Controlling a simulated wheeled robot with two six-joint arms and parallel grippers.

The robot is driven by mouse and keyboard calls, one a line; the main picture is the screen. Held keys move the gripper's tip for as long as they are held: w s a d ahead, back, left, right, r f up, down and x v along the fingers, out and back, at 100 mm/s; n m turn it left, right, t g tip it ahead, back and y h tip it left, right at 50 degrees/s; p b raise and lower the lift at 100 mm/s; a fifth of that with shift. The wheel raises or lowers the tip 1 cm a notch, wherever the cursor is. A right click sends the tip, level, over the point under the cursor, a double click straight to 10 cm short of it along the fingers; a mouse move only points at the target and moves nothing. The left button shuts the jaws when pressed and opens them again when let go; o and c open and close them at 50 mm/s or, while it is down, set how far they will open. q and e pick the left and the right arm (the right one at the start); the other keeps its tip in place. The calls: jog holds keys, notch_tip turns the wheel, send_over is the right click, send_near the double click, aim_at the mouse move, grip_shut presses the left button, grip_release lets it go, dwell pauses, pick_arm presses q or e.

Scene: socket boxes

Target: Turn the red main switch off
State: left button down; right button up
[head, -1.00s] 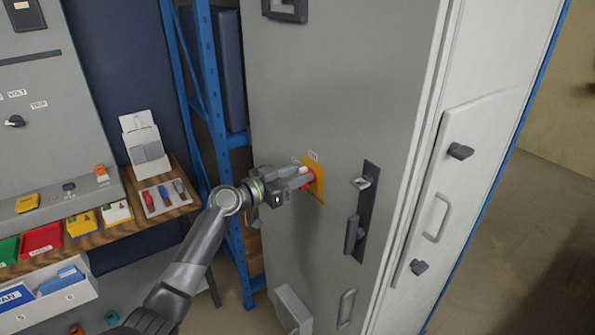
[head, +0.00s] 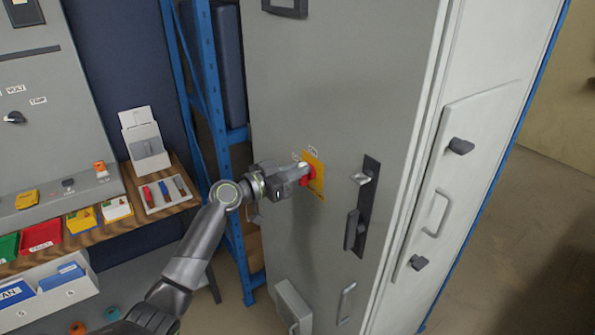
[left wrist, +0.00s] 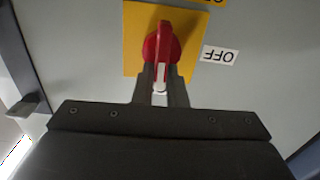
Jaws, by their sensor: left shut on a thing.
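The red main switch (head: 308,181) sits on a yellow plate (head: 317,172) on the grey cabinet door. In the left wrist view the red switch (left wrist: 162,42) is upright in the picture, its white-marked end between my fingers. My left gripper (head: 302,174) is shut on the switch handle; its fingers also show in the left wrist view (left wrist: 160,84). An OFF label (left wrist: 219,55) is beside the plate's right edge in that view, and an ON label (head: 313,151) is above the plate in the head view. My right gripper is not in view.
A dark door latch (head: 362,205) is right of the switch on the grey door (head: 340,70). A blue rack (head: 205,90) and a wooden shelf with bins (head: 80,235) stand left. Open floor (head: 500,230) lies at the right.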

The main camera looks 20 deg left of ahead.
pick_arm(q)
jog(key=n, duration=0.1)
jog(key=n+b, duration=0.2)
jog(key=shift+w+a+f+n, duration=0.15)
jog(key=shift+w+a+n, duration=0.05)
jog(key=shift+a+n, duration=0.1)
jog(key=shift+w+a+f+n+p, duration=0.15)
jog(key=shift+f+n, duration=0.1)
jog(key=shift+n, duration=2.05)
jog(key=shift+w+a+f+n+p, duration=0.15)
jog(key=shift+f+n, duration=0.15)
jog(key=shift+n, duration=2)
jog(key=shift+w+a+f+n+p, duration=0.15)
jog(key=shift+f+n, duration=0.1)
jog(key=shift+n, duration=2.05)
jog(key=c, duration=1.5)
grip_release()
jog(key=shift+o, duration=0.2)
jog(key=shift+s+a, duration=0.1)
jog(key=shift+s, duration=0.05)
